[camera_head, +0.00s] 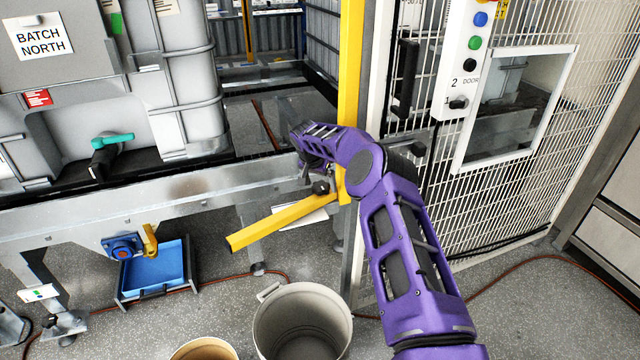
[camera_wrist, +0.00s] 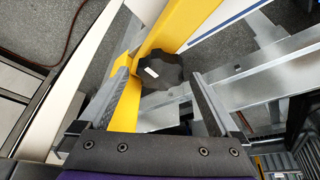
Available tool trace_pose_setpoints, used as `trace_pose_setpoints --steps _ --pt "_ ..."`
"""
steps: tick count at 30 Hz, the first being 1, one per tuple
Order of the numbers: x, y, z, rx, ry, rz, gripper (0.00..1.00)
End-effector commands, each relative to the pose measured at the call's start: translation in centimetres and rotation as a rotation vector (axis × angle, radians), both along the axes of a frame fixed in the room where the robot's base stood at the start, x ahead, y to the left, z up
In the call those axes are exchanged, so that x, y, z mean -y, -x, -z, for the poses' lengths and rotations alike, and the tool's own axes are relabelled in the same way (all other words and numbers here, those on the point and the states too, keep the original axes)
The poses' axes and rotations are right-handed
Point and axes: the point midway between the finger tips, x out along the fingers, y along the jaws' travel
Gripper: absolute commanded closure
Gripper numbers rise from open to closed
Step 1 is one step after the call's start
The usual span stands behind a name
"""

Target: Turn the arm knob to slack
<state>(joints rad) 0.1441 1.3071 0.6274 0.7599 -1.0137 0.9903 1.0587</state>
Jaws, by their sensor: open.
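The arm knob is a black lobed knob (camera_wrist: 163,70) with a small white mark on its face, mounted on a yellow bar (camera_wrist: 188,22). In the head view the knob (camera_head: 321,187) sits where the slanting yellow arm (camera_head: 275,222) meets the upright yellow post (camera_head: 350,70). My gripper (camera_wrist: 160,78) is open, with one finger on each side of the knob in the wrist view and gaps on both sides. I cannot tell how far in front of the knob the fingertips are. In the head view my gripper (camera_head: 310,171) is partly hidden by my purple wrist.
A steel rail (camera_head: 180,195) runs left of the post, under a grey tote (camera_head: 185,95). A white mesh fence (camera_head: 540,190) and a button panel (camera_head: 462,60) stand right.

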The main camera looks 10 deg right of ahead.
Motion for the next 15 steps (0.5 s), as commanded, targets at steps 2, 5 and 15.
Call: trace_pose_setpoints --steps 2,5,15 --pt "-0.01 0.00 0.01 0.000 0.000 0.000 0.02" --pt "-0.02 0.01 0.01 0.000 0.000 0.000 0.02" --pt "-0.01 0.02 0.00 0.000 0.000 0.000 0.61"
